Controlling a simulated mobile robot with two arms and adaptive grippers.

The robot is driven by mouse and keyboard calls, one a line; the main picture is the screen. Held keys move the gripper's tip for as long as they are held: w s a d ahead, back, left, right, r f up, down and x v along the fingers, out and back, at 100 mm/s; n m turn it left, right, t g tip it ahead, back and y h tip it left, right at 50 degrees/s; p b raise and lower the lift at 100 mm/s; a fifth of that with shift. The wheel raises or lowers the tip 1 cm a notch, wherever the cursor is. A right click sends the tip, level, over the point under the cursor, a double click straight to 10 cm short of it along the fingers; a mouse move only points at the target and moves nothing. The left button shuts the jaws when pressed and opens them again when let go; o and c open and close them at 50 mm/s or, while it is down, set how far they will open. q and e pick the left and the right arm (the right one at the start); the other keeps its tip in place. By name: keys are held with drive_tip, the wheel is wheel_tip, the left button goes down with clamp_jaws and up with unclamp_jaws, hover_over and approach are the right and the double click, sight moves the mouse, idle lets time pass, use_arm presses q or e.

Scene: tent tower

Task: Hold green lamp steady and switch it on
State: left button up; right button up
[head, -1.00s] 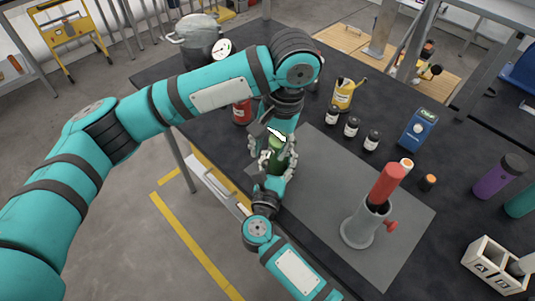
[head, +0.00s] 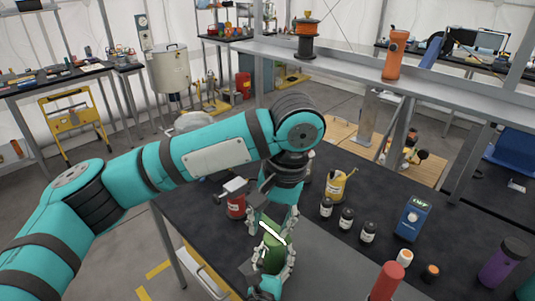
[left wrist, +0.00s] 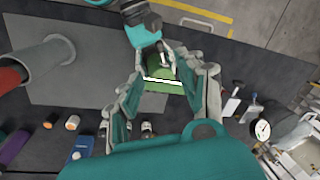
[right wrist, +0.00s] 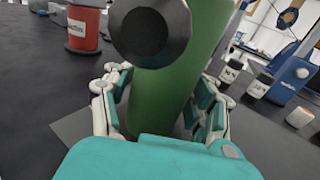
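The green lamp (head: 274,256) stands on the table between my two grippers, partly covered by their fingers. A bright white band shows on it in the head view and the left wrist view (left wrist: 163,88). My left gripper (head: 278,222) reaches down from above, with its fingers on either side of the lamp; whether they touch it is unclear. My right gripper (right wrist: 160,112) comes in from the near side and is shut on the lamp's green body (right wrist: 172,85). A round black part (right wrist: 150,28) faces the right wrist camera.
Small dark jars (head: 347,217), a blue device (head: 412,218) and a red-topped grey holder (head: 386,282) are to the right. A grey mat (left wrist: 85,85) lies beneath.

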drive_tip(key=o, duration=0.4)
drive_tip(key=shift+s+f, duration=0.1)
